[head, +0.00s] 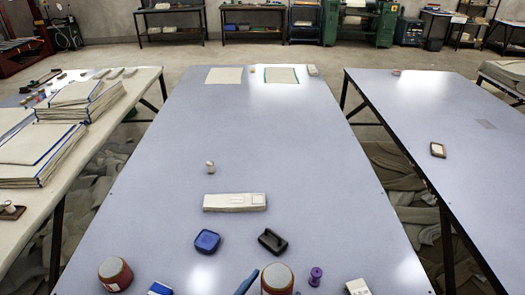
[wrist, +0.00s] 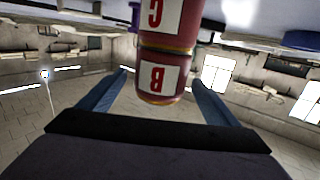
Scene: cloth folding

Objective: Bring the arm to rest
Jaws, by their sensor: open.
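My gripper (wrist: 160,78) is open, with its two blue fingers spread wide in the wrist view. Two dark red cylinders stand end to end beyond and between the fingers there. One is labelled B (wrist: 158,82) and the other C (wrist: 157,20), and both letters look upside down. I cannot tell the gap between fingers and cylinders. In the head view a blue finger shows at the bottom edge, beside a dark red cylinder with a grey top (head: 277,278). The rest of my arm is out of view.
The blue-grey table (head: 290,130) is largely clear beyond a folded cream cloth (head: 225,203).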

